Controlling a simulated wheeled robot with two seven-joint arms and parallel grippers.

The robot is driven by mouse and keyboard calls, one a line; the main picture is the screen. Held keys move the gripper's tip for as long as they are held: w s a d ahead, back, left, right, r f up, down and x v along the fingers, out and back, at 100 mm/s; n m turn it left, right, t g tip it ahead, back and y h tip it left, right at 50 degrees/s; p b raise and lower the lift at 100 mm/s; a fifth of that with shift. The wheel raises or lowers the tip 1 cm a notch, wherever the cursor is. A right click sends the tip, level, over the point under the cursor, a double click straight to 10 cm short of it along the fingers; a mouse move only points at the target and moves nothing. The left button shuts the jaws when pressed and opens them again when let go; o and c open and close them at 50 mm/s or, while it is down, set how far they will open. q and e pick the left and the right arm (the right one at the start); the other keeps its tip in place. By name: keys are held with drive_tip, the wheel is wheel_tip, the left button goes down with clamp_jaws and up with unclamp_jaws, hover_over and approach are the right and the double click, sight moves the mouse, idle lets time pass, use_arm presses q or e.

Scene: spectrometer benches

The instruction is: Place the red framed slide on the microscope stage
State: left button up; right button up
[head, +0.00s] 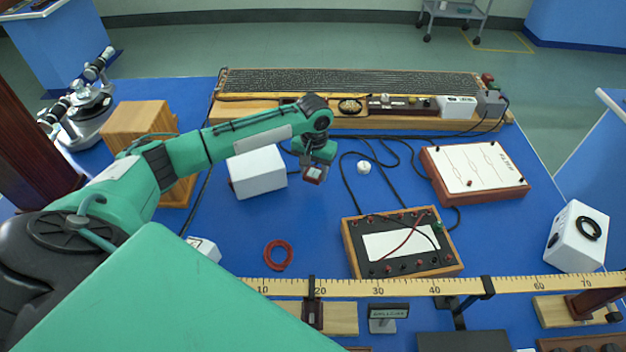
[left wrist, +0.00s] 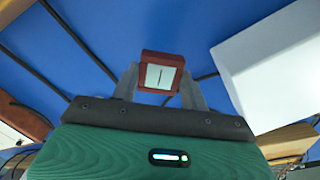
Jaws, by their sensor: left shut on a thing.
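My left gripper (head: 313,170) is shut on the red framed slide (head: 314,175) and holds it above the blue bench, right of a white box. In the left wrist view the red framed slide (left wrist: 162,73) sits between the fingertips of the gripper (left wrist: 165,85), its pale face with a dark line turned to the camera. I cannot make out a microscope stage for certain in either view. A grey and black optical instrument (head: 85,110) stands at the far left of the head view. My right gripper is not in view.
The white box (head: 257,172) and a wooden block (head: 140,125) stand near my left arm. A long wire-strung apparatus (head: 350,82) lies at the back. A wooden-framed circuit box (head: 403,243), loose cables and a ruler beam (head: 400,287) crowd the front. Blue bench (head: 320,225) is bare below the gripper.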

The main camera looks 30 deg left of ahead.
sight(314, 191)
use_arm(q)
drive_tip(key=shift+f, duration=2.9)
drive_tip(key=shift+p, duration=0.3)
drive_tip(key=o, duration=1)
drive_tip(key=shift+o, duration=0.2)
